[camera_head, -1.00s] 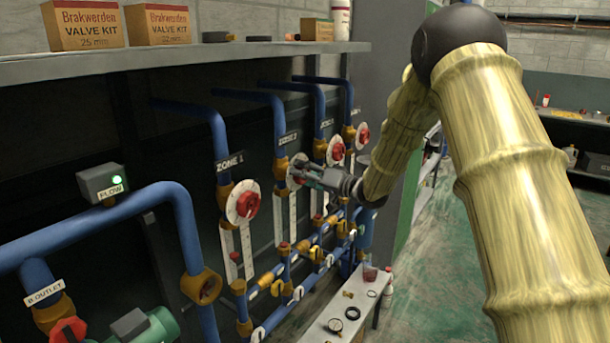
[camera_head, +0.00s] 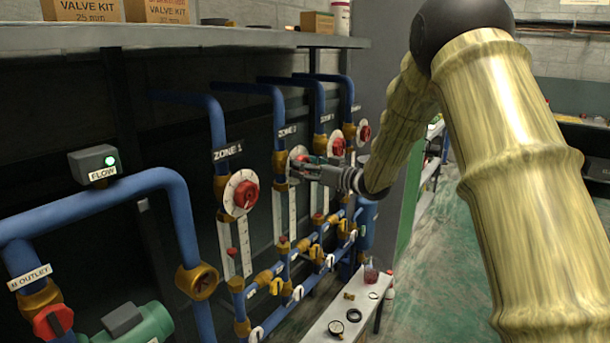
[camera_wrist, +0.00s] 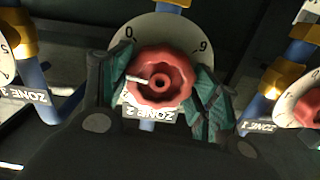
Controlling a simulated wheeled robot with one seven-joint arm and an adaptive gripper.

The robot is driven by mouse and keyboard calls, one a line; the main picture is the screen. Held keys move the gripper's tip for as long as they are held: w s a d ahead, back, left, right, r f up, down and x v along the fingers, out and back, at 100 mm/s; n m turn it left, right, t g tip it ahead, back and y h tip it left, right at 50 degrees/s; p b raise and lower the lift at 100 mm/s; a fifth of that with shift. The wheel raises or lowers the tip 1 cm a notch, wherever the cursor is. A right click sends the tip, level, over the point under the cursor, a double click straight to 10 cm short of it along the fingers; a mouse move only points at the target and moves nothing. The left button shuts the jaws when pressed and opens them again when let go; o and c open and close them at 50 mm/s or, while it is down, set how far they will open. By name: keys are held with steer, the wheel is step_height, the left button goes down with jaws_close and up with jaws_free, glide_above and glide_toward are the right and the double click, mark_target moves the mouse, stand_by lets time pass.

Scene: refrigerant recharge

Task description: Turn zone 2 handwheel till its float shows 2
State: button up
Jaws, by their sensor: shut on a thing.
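The zone 2 handwheel (camera_wrist: 160,77) is red and round, on a white dial (camera_wrist: 187,27) with marks 0 and 6 in view and the ZONE 2 label (camera_wrist: 150,114) beside it. The wrist view is turned over. A pale pointer on the wheel's left lies near the dial's edge. My gripper (camera_wrist: 163,88) has its green-padded fingers on both sides of the wheel, shut on it. In the head view my gripper (camera_head: 297,168) covers most of this wheel. The zone 2 float tube (camera_head: 292,214) hangs below the dial; its float, seemingly red near the bottom (camera_head: 283,240), is too small to read.
The zone 1 handwheel (camera_head: 246,194) is to the left, and more red wheels (camera_head: 338,146) stand to the right, close to my gripper. Blue pipes run behind. A low bench (camera_head: 338,318) with small parts stands below. A shelf (camera_head: 230,40) runs above.

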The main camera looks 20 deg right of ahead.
steer(key=n+b, duration=0.2)
steer(key=n, duration=0.1)
steer(key=n+b, duration=0.1)
steer(key=b, duration=0.1)
steer(key=shift+f+n, duration=0.3)
steer(key=n+b, duration=0.4)
steer(key=shift+f+n, duration=0.1)
steer(key=shift+n, duration=0.2)
steer(key=n+b, duration=0.4)
steer(key=b, duration=0.1)
steer(key=shift+n+b, duration=0.3)
steer(key=shift+n, duration=0.1)
steer(key=shift+r+n+b, duration=0.25)
steer(key=shift+n+b, duration=0.6)
steer(key=shift+n, duration=0.05)
steer(key=shift+d+r, duration=0.1)
steer(key=o, duration=1)
steer(key=shift+d, duration=0.1)
steer(key=shift+a, duration=0.2)
